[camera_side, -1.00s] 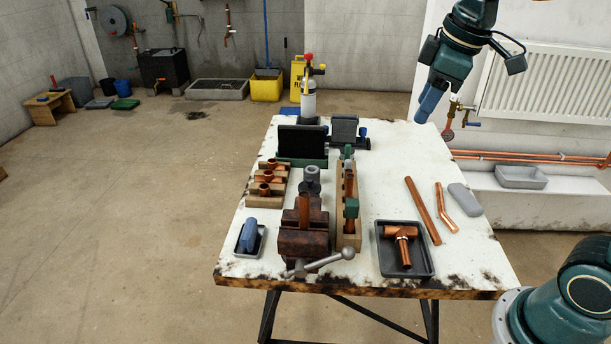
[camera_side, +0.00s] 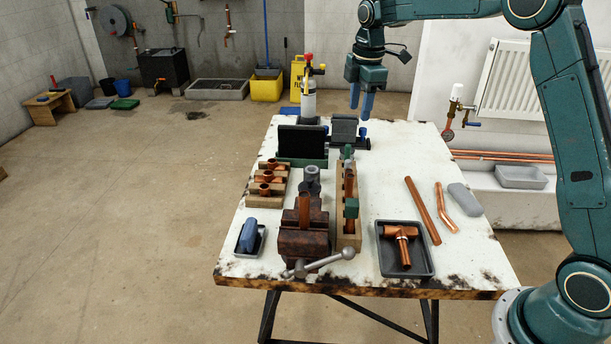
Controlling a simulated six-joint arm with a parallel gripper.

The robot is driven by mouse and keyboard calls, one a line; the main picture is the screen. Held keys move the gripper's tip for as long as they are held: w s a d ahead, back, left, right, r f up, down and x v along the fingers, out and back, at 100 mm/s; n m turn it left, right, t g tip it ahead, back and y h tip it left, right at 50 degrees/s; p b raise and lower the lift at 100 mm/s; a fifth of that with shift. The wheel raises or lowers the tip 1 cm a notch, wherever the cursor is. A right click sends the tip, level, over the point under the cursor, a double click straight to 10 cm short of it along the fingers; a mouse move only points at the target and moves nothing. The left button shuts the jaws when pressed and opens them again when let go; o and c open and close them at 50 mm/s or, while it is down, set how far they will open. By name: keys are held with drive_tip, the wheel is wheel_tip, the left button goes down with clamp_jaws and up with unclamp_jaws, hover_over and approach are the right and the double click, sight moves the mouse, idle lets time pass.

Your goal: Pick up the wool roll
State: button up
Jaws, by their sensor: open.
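A small grey roll (camera_side: 312,174), which looks like the wool roll, stands on the workbench just behind the vise (camera_side: 303,235).
A gas torch (camera_side: 309,100) and dark boxes stand at the bench's back. A wooden rack (camera_side: 348,210) stands right of the roll, a fitting block (camera_side: 266,185) left. Copper pipes (camera_side: 422,210) and a grey tray (camera_side: 405,250) lie right. Bare bench top shows between them.

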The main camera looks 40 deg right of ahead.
sight(348, 161)
drive_tip(key=w+d+f+n+g, duration=0.1)
drive_tip(key=w+d+f+n, duration=0.2)
drive_tip(key=w+f, duration=0.2)
wheel_tip(348, 161, down, 3)
drive_tip(key=shift+d+r, duration=0.1)
drive_tip(key=shift+d, duration=0.1)
drive_tip(key=shift+f, duration=4.3)
drive_tip(key=shift+f, duration=0.1)
drive_tip(key=shift+a+f, duration=0.1)
drive_tip(key=shift+f, duration=2.4)
drive_tip(key=shift+c, duration=0.2)
clamp_jaws()
